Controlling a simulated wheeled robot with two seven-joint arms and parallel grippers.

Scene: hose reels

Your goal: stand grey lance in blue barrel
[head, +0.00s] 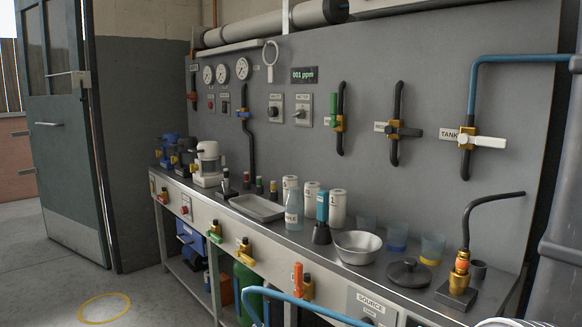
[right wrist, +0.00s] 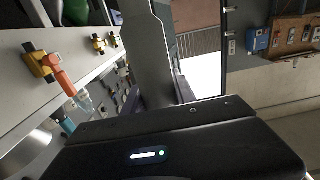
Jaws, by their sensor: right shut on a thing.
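I do not make out the grey lance or the blue barrel in either view. The dark body of my right gripper (right wrist: 175,148), with a small lit indicator, fills the bottom of the right wrist view. Its fingertips do not show. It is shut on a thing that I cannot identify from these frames. My left gripper is in neither view.
A long steel bench (head: 330,262) holds bottles, cups, a metal bowl (head: 358,248) and a black lid (head: 409,273). A blue hose (head: 300,303) crosses the front. A green door (head: 65,150) stands at left, beside open floor with a yellow ring (head: 104,308).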

